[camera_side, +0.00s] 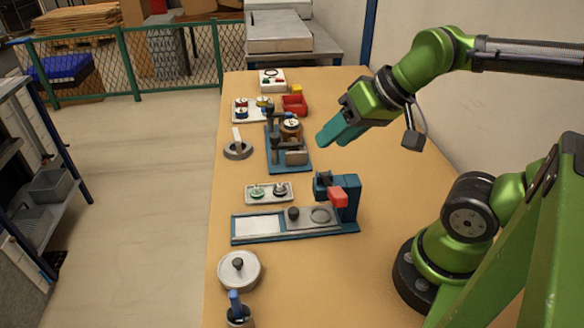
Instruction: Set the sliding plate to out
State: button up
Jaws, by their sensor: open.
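A long blue rail base (285,236) lies across the wooden table near its middle. A grey sliding plate (305,222) sits on its right part, with a dark round knob (293,213) and a ring-shaped recess (320,215) on it. The plate's right end is close to the blue upright (347,200), which carries a red block (338,196). A pale flat area (258,225) shows on the left part of the base. My gripper (327,138) is open, with teal fingers, high above the table and behind the base. Nothing shows between the fingers.
A small tray (269,202) with green and grey parts lies just behind the base. A blue fixture with dark clamps (290,170) stands farther back. A round lidded pot (239,269) and a cup with a blue handle (238,316) stand in front. The table's right side is clear.

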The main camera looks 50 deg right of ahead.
jog(key=shift+o, duration=0.9)
jog(key=shift+f, duration=0.1)
jog(key=n+g+h, duration=0.2)
jog(key=n+g, duration=0.2)
jog(key=g, duration=0.7)
send_over(292, 210)
jog(key=w, duration=0.7)
notch_tip(292, 210, down, 8)
jog(key=r, duration=0.1)
jog(key=shift+r, duration=0.65)
jog(key=shift+g, duration=0.3)
jog(key=x, duration=1.6)
jog(key=shift+s+f, duration=0.25)
jog(key=shift+s, duration=0.1)
jog(key=shift+c, duration=0.3)
grip_shut()
jog(key=shift+w, duration=0.1)
